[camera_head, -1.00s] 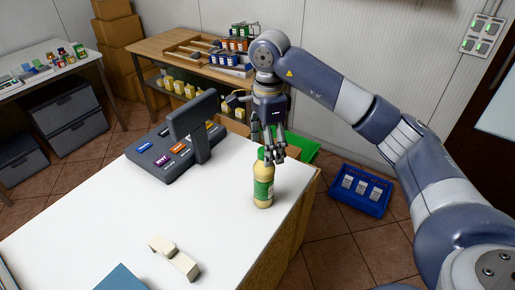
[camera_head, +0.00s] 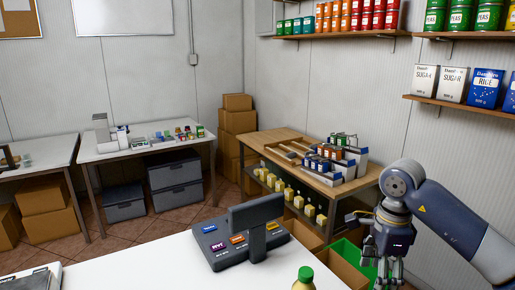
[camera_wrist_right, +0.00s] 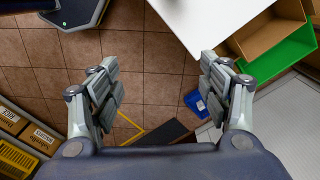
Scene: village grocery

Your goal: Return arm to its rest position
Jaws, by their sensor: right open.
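My right arm comes in from the right in the head view. Its gripper (camera_head: 388,268) hangs beyond the right edge of the white counter (camera_head: 165,265), apart from the bottle. In the right wrist view, the gripper (camera_wrist_right: 160,88) is open, with its fingers wide apart and nothing between them. Tiled floor shows below it. A bottle with a green cap (camera_head: 304,276) stands on the counter at the bottom of the head view, cut off by the frame. My left gripper is not in view.
Shelves (camera_head: 462,104) hang at right.

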